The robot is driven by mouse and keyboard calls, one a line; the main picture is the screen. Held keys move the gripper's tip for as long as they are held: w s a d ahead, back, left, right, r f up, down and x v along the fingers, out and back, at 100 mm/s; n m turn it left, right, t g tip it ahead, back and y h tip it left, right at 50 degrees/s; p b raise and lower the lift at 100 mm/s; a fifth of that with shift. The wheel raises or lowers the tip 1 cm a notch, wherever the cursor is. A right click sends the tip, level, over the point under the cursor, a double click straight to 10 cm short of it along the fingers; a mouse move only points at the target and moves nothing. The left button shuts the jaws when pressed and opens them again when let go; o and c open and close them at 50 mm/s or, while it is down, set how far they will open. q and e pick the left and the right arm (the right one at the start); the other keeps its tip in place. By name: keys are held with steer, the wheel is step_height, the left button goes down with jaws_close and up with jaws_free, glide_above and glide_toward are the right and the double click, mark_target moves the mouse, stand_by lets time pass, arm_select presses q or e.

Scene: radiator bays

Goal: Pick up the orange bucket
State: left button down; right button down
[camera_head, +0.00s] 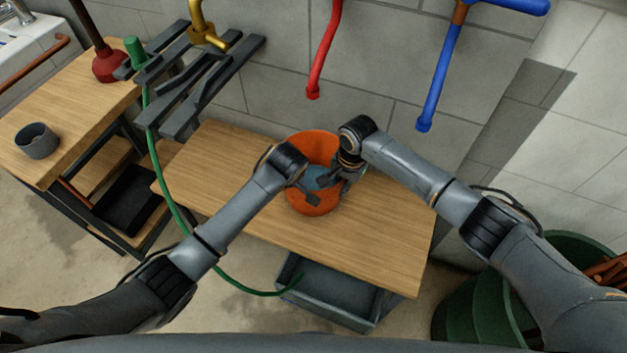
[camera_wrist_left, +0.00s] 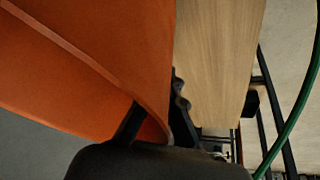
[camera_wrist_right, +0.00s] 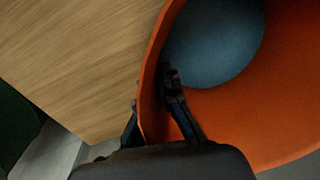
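The orange bucket (camera_head: 312,143) stands on the wooden bench, with a blue-grey round thing (camera_wrist_right: 215,42) inside. My left gripper (camera_head: 313,193) is at the left side of its rim. In the left wrist view, its fingers (camera_wrist_left: 155,117) lie on either side of the orange wall, close together. My right gripper (camera_head: 338,182) is at the right side. In the right wrist view, one finger is inside the bucket and the other outside, with the wall between (camera_wrist_right: 152,105). Both look shut on the wall. The arms hide part of the bucket, and its base contact is hard to see.
The bench top (camera_head: 385,235) is clear around the bucket. Red (camera_head: 325,50) and blue (camera_head: 440,75) pipes hang above. A dark slatted rack (camera_head: 205,85) and green hose (camera_head: 180,215) are at left. A grey bin (camera_head: 335,297) sits below; a green tub (camera_head: 470,310) stands right.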

arm_select(q)
steer(key=shift+w+r, duration=0.1)
steer(key=shift+r, duration=0.05)
arm_select(e)
steer(key=shift+r, duration=0.15)
